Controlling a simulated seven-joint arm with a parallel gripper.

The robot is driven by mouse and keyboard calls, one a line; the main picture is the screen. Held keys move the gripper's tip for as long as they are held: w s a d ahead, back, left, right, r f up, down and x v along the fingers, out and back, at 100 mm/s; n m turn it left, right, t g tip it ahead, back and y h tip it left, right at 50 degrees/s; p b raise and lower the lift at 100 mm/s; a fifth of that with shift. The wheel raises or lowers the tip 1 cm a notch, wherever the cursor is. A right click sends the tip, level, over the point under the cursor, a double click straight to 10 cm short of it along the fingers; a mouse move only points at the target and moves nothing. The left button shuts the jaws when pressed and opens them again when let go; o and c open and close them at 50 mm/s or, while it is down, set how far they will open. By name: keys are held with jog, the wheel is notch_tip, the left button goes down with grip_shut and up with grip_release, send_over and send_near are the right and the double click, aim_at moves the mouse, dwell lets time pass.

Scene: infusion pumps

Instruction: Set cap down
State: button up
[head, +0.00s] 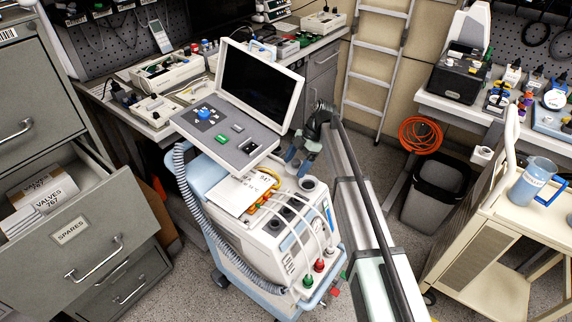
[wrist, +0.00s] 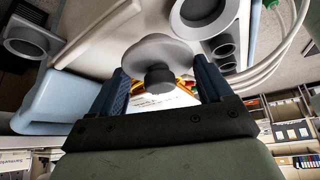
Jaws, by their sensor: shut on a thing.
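My gripper (wrist: 162,90) has blue fingers that are shut on a grey cap (wrist: 158,52), a wide rounded disc with a short stem. In the head view, my gripper (head: 298,160) is low over the top of the white machine (head: 262,238), behind its round grey ports. The cap cannot be made out clearly there. In the wrist view, an open grey round port (wrist: 203,10) is just beyond the cap, to its right. The cap looks apart from the port; whether it touches the machine's top, I cannot tell.
A tilted screen (head: 262,85) and a control panel (head: 224,130) stand close left of my gripper. Papers (head: 240,190), a yellow cable and white hoses (head: 320,225) crowd the machine's top. An open drawer (head: 75,235) is at left, a cream cart (head: 490,240) at right.

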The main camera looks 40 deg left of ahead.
jog(key=a+f, duration=0.1)
jog(key=a, duration=0.1)
jog(key=a+f, duration=0.1)
jog(key=shift+a+f, duration=0.15)
jog(key=shift+a, duration=0.25)
jog(key=shift+a+f, duration=0.3)
jog(key=shift+f, duration=0.05)
jog(key=shift+f, duration=0.15)
jog(key=o, duration=0.9)
jog(key=shift+o, duration=0.2)
jog(key=v, duration=1.2)
jog(key=shift+r, duration=0.2)
